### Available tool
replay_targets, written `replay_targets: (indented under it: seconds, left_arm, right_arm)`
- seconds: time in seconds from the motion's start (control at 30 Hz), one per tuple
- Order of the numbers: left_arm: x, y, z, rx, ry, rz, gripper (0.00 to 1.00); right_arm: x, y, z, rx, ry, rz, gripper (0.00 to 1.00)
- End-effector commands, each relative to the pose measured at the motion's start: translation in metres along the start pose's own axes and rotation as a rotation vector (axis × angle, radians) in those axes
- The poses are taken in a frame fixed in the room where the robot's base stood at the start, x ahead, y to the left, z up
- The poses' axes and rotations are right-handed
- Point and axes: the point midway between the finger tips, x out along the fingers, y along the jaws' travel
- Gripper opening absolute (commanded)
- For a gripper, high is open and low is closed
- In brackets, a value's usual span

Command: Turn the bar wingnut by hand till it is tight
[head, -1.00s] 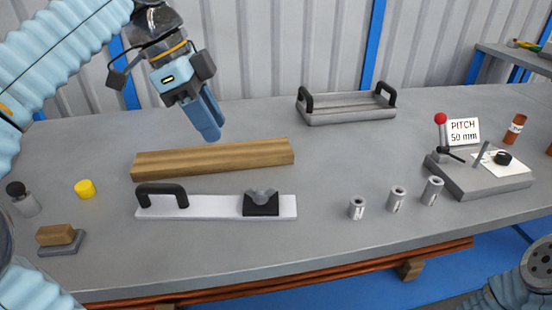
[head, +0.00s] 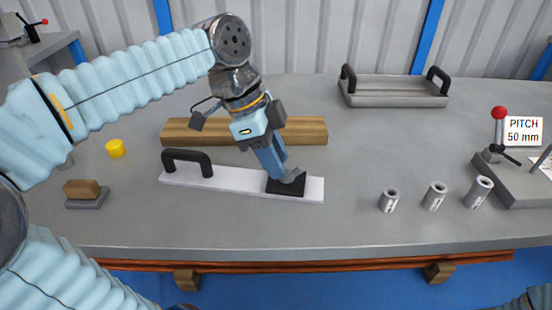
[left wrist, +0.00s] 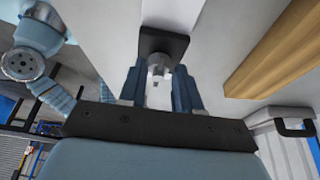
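The bar wingnut (head: 293,176) is a small grey piece with raised wings on a black block (head: 285,188). The block sits near the right end of a white plate (head: 235,184) with a black handle. My left gripper (head: 279,167) points down at the wingnut and partly hides it. In the left wrist view, its two blue fingers (left wrist: 160,85) stand apart on either side of the grey wingnut (left wrist: 158,65), with the black block (left wrist: 163,42) beyond. I cannot tell whether the fingers touch it. My right gripper is not in view.
A wooden beam (head: 305,130) lies just behind the plate. Three grey sleeves (head: 435,196) stand to the right. A grey tray (head: 395,99) with black handles is at the back. A yellow cap (head: 116,148) and a brush-like block (head: 83,192) are at left.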

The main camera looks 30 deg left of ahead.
Motion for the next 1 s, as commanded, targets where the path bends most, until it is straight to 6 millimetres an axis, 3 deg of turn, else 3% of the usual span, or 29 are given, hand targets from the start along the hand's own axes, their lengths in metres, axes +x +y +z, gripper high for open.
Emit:
replay_targets:
  seconds: [0.33, 0.57, 1.0]
  left_arm:
    - [0.0049, -0.0001, -0.0002, 0.0, 0.0, 0.0, 0.33]
    - [0.0049, 0.0, -0.0001, 0.0, 0.0, 0.0, 0.0]
    - [0.0063, -0.0003, 0.0001, 0.037, -0.002, 0.02, 0.0]
  right_arm:
    - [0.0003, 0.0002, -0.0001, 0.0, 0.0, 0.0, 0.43]
    - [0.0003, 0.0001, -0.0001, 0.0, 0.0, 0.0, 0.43]
    - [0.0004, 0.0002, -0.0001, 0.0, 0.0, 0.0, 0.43]
